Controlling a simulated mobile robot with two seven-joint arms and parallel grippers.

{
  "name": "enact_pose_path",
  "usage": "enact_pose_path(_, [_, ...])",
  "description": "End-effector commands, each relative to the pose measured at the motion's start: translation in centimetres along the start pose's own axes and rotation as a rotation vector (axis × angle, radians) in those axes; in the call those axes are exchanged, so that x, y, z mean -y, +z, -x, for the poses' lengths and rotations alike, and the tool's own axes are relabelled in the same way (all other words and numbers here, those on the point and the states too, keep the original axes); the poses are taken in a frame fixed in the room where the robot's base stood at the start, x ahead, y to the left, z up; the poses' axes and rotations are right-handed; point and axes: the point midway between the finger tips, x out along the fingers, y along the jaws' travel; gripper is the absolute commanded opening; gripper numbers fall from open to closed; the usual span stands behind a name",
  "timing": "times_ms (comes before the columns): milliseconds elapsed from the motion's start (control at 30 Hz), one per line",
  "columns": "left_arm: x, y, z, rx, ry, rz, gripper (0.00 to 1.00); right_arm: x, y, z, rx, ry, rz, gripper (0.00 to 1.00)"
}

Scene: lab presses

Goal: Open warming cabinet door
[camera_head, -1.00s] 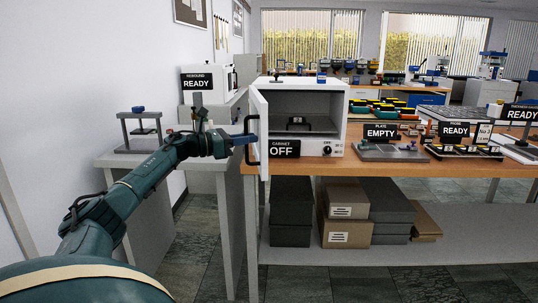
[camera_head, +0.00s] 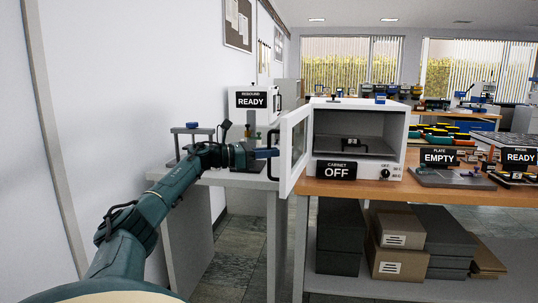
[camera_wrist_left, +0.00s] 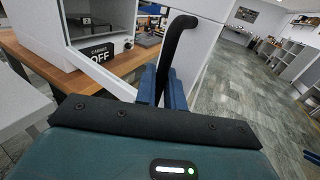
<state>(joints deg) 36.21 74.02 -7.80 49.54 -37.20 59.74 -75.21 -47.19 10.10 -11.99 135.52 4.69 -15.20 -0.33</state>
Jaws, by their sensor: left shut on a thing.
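The white warming cabinet (camera_head: 360,109) stands on the wooden bench, marked "CABINET OFF". Its door (camera_head: 296,140) is swung open to the left, with a glass pane. A dark object with a small label sits inside the cabinet. My left gripper (camera_head: 272,153) reaches the outer side of the door and is shut on the black door handle (camera_head: 273,139). In the left wrist view the blue fingers (camera_wrist_left: 162,86) close around the lower part of the black curved handle (camera_wrist_left: 174,45).
A white "REBOUND READY" machine (camera_head: 252,100) and a grey stand (camera_head: 193,131) are at the left. The "PLATE EMPTY" fixture (camera_head: 450,178) stands right of the cabinet. Boxes (camera_head: 402,230) sit on the shelf below. A wall runs along the left.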

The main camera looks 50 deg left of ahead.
Motion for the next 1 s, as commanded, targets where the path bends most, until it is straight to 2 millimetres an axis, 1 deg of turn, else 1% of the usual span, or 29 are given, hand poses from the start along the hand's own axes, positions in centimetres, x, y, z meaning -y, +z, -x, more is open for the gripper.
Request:
enact_pose_path(400, [-0.19, 0.18, 0.05, 0.004, 0.008, 0.0, 0.0, -0.11, -0.23, 0.2, -0.004, 0.003, 0.002, 0.36])
enact_pose_path(433, [-0.19, 0.19, 0.05, 0.004, 0.008, 0.0, 0.11, -0.11, -0.23, 0.2, -0.004, 0.003, 0.002, 0.36])
enact_pose_path(600, [-0.14, 0.15, 0.04, 0.004, 0.006, 0.0, 0.25, -0.12, -0.19, 0.19, -0.003, 0.003, 0.003, 0.36])
enact_pose_path(867, [-0.09, 0.03, 0.07, 0.002, 0.003, 0.0, 0.25, -0.17, 0.11, 0.06, 0.001, 0.002, 0.005, 0.36])
enact_pose_path(1000, [-0.12, -0.27, 0.75, -0.001, 0.004, 0.0, 0.25, -0.24, 0.53, -0.1, -0.001, 0.002, 0.009, 0.36])
